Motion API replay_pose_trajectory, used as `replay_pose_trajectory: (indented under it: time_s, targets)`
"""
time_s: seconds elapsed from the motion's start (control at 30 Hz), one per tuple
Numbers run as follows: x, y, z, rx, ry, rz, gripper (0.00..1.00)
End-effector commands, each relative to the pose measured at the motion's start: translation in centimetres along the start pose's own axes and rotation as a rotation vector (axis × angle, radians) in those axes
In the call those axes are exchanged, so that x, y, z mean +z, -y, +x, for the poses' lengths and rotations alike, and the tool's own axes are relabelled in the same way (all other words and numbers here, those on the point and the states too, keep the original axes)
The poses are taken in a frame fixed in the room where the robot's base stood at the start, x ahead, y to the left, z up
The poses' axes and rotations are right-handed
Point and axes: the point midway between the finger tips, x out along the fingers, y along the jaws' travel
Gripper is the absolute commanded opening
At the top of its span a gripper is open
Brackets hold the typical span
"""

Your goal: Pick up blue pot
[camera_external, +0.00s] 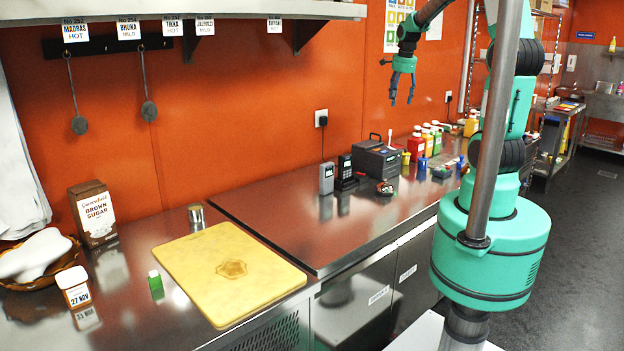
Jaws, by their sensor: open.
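My gripper (401,100) hangs fingers-down, open and empty, well above the far part of the steel counter. Below it and to the right, a small blue container (422,163) stands on the counter. Another small blue item (460,161) lies further right, near the counter's far end. Both are small in the picture, and I cannot tell which is the blue pot. My gripper is apart from both.
Yellow (406,158), red (416,146) and green bottles stand near the blue items. A dark box (377,162) and handheld devices stand left of them. A yellow cutting board (228,272) lies on the near counter. Bare steel (290,222) lies between. A shelf (180,12) overhangs the left.

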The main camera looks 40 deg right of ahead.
Motion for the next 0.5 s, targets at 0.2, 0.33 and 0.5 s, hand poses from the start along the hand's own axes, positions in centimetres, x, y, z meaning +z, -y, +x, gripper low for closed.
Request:
replay_pose_trajectory:
  time_s: [0.2,0.33,0.5]
  targets:
    - [-6.0,2.8,5.0,0.056,-0.011,0.318,0.66]
    - [-9.6,3.8,8.3,0.085,-0.022,0.508,0.66]
    - [-14.4,4.4,12.8,0.122,-0.041,0.756,0.66]
